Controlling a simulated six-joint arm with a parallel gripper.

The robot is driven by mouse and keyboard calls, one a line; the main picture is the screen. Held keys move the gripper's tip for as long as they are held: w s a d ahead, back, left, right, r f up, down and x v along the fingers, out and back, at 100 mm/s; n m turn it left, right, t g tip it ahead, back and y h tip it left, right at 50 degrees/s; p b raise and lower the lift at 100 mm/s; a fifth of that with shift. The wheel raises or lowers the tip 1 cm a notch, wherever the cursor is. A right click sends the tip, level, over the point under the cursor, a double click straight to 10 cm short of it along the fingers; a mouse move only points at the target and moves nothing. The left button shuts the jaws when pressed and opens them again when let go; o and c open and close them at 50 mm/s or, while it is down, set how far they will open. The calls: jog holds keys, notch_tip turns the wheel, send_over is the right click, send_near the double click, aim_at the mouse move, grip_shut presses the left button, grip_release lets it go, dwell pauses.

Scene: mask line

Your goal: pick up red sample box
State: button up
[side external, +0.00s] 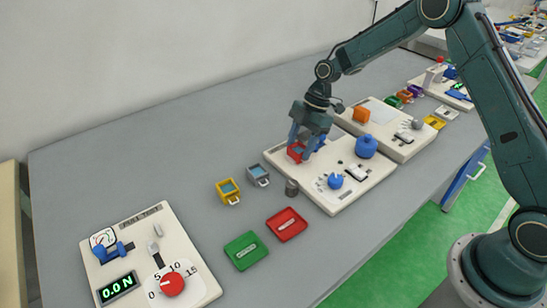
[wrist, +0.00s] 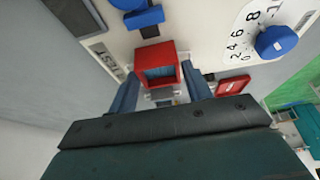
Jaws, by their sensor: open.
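The red sample box (side external: 295,152) sits at the far left part of a white test panel, partly hidden by my gripper in the side view. In the wrist view the red box (wrist: 155,64) stands just beyond the fingertips, with a blue-grey patch on its near face. My gripper (side external: 307,140) is over the box, pointing down. In the wrist view its two blue fingers (wrist: 161,90) are apart, one on each side of the box's near end. I cannot tell whether they touch it.
The white panel (side external: 330,198) also carries a blue knob (side external: 335,181) and a blue round part (side external: 366,146). Yellow (side external: 228,191) and grey (side external: 258,175) boxes stand left of it. Red (side external: 287,224) and green (side external: 245,250) trays lie in front. The table's left back is clear.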

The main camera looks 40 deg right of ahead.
aim_at(300, 147)
jog(key=c, duration=0.7)
jog(key=shift+r, duration=0.1)
notch_tip(300, 147, up, 20)
dwell(0.6)
dwell(0.5)
